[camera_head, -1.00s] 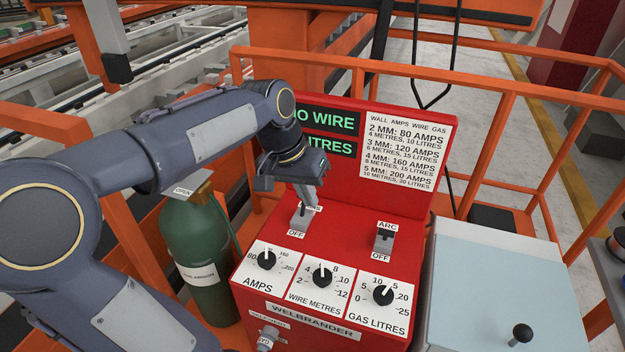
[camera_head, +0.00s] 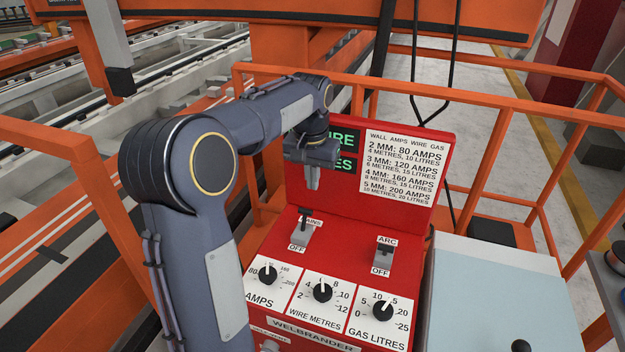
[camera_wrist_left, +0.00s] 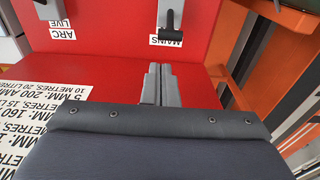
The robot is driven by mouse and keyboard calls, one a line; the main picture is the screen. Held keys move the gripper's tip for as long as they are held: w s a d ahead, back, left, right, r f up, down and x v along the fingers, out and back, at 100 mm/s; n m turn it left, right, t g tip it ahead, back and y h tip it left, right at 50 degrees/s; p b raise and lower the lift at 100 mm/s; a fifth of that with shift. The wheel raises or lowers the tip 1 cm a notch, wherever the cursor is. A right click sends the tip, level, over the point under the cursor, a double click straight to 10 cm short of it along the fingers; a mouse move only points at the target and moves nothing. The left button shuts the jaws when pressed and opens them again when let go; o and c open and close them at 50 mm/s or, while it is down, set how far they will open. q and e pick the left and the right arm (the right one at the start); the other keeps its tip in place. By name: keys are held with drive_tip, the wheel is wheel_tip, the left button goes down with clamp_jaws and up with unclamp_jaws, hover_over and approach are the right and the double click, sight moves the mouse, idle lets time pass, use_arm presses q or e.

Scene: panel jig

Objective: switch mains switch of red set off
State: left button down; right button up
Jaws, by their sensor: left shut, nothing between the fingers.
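The red set (camera_head: 345,205) is a red welding box with a sloped front and an upright back panel. Its mains switch (camera_head: 299,236) is a grey plate with a black lever, between a MAINS label above and an OFF label below. The lever leans up towards the MAINS label and partly covers it. The mains switch also shows at the top of the left wrist view (camera_wrist_left: 171,16), upside down. My left gripper (camera_head: 312,184) is shut and empty, above and behind the switch, before the back panel. Its closed fingers (camera_wrist_left: 159,84) are apart from the lever. My right gripper is not in view.
An ARC switch (camera_head: 383,258) sits to the right of the mains switch. Three black dials line the front below, including the AMPS dial (camera_head: 267,274). A pale box (camera_head: 490,285) stands at right. Orange rails (camera_head: 480,98) surround the set.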

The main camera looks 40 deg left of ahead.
sight(304, 223)
use_arm(q)
drive_tip(key=f, duration=0.7)
drive_tip(key=shift+w+a+f, duration=0.15)
drive_tip(key=shift+w+f, duration=0.05)
drive_tip(key=shift+w, duration=0.05)
